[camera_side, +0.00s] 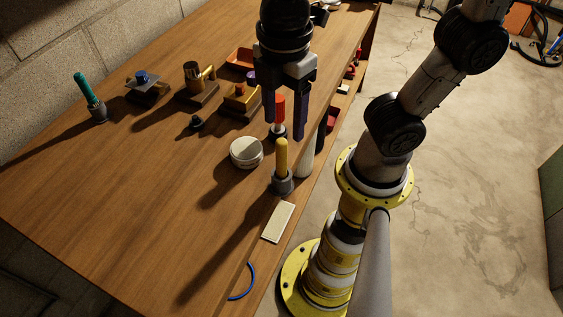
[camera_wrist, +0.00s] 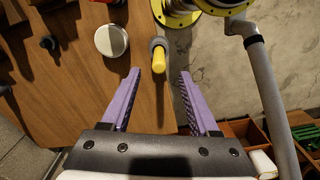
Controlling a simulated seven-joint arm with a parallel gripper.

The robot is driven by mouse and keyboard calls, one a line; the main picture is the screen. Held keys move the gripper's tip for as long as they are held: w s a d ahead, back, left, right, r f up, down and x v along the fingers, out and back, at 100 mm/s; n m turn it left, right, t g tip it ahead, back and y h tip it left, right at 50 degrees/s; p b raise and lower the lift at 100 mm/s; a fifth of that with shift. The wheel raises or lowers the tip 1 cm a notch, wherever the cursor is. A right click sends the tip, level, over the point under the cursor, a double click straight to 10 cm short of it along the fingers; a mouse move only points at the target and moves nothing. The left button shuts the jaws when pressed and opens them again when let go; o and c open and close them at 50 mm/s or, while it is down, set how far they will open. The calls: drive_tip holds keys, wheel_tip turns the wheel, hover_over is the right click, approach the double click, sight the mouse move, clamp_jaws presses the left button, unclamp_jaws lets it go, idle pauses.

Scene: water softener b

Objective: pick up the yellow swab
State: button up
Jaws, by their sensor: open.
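The yellow swab (camera_side: 281,156) stands upright in a grey round holder (camera_side: 282,182) near the table's right edge in the side view. In the wrist view the yellow swab (camera_wrist: 158,60) shows ahead of my fingertips, between their lines, with the grey holder (camera_wrist: 158,42) behind it. My gripper (camera_side: 284,132) is open and empty, fingers pointing down, above the table; in the side view it appears above and behind the swab. My gripper's two purple fingers (camera_wrist: 159,72) are spread apart in the wrist view, and nothing is seen held between them.
A round white tin (camera_side: 246,152) sits left of the swab. A red-topped piece (camera_side: 279,108) stands close to my fingers. A pale flat block (camera_side: 278,222) lies in front. A teal-handled piece (camera_side: 86,90) and several fixtures stand farther left. The table's front left is clear.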

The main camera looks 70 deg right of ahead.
sight(281, 154)
drive_tip(key=shift+w+a+f, duration=0.1)
drive_tip(key=shift+a+f, duration=0.05)
drive_tip(key=shift+f, duration=4.25)
clamp_jaws()
